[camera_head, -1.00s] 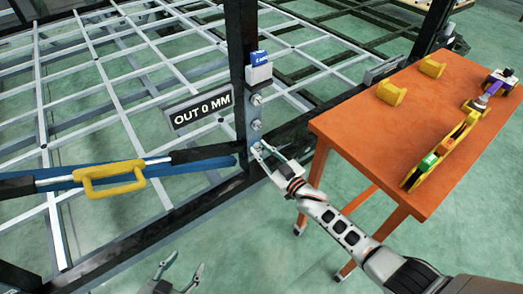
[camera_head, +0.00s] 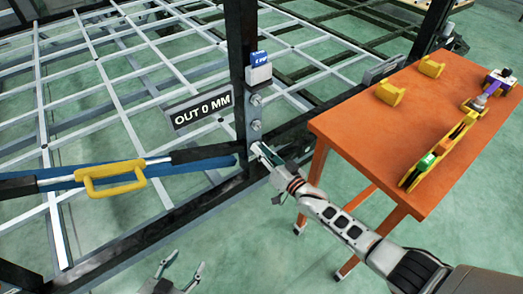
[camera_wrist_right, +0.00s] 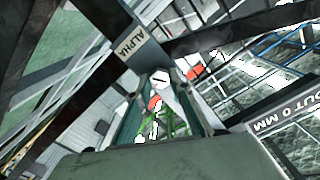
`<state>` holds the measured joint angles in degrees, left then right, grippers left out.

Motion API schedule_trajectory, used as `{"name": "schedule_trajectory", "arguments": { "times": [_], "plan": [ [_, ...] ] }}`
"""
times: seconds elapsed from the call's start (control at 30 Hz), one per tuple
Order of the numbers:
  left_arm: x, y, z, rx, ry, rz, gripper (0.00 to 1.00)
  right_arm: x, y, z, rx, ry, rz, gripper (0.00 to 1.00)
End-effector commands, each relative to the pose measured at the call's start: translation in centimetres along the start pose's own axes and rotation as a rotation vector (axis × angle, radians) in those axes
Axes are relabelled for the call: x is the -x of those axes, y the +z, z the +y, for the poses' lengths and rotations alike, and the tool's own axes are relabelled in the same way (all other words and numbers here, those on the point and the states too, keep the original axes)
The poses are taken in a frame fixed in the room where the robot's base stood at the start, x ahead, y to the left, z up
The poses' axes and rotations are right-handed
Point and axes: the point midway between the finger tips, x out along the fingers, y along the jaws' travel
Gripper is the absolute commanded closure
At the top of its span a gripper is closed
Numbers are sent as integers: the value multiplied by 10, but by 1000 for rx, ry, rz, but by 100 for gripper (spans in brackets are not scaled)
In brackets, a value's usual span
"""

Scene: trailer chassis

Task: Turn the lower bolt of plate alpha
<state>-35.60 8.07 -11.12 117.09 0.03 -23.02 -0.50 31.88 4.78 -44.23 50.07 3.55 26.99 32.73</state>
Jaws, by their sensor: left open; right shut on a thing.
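Grey plate alpha (camera_head: 256,112) is on the dark upright post. Its ALPHA label (camera_wrist_right: 131,42) shows in the right wrist view. Two bolt heads show on the plate, an upper one (camera_head: 256,99) and one below it (camera_head: 256,125). My right gripper (camera_head: 259,148) is at the plate's lower end, below both. In its wrist view the fingers are on either side of a small pale part (camera_wrist_right: 162,82). It is shut on this part; I cannot tell whether it is a bolt. My left gripper (camera_head: 184,263) is open and empty at the bottom edge.
A sign (camera_head: 202,107) reading OUT 0 MM is left of the post. A blue-and-white box (camera_head: 258,70) is above the bolts. An orange table (camera_head: 375,140) with yellow parts stands at right.

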Motion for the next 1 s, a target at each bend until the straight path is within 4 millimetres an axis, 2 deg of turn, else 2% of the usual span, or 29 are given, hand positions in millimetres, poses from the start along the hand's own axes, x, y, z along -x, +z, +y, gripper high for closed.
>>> {"name": "schedule_trajectory", "arguments": {
  "times": [0.03,0.53,0.57,0.6,1.0],
  "plan": [
    [0,1,0,0,0,-1,50,3,6,4,-8,6,-8,100],
    [0,1,0,-1,0,-2,50,3,6,4,-24,6,-8,100],
    [0,1,0,-1,0,-2,50,3,6,4,-24,6,-8,74],
    [0,1,0,-1,0,-2,50,3,5,4,-23,6,-8,64],
    [0,1,0,-2,1,-2,50,3,2,1,-23,2,-2,62]
  ]
}}
